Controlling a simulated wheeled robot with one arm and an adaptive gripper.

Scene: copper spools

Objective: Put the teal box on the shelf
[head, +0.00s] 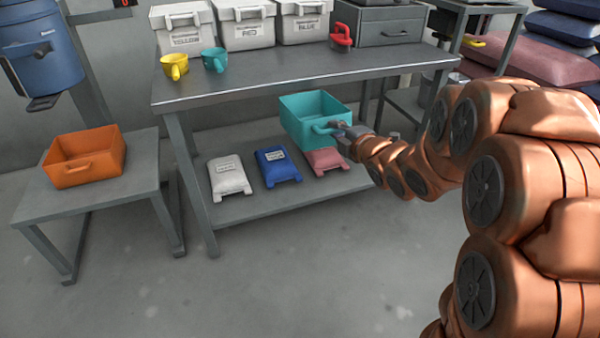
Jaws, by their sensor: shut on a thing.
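The teal box (300,124) is an open-topped bin with a handle on its front. My gripper (343,130) is shut on the box at its handle, on the right side of the front. The box is in front of the grey table's front edge, over the back part of the lower shelf (262,200) as the picture shows it. It looks about level. I cannot tell whether its underside touches anything. Its inside looks empty where I can see it.
White, blue (277,166) and pink (325,160) bags lie on the lower shelf. An orange box (84,158) sits on a low table at left. The shelf's front left is bare.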

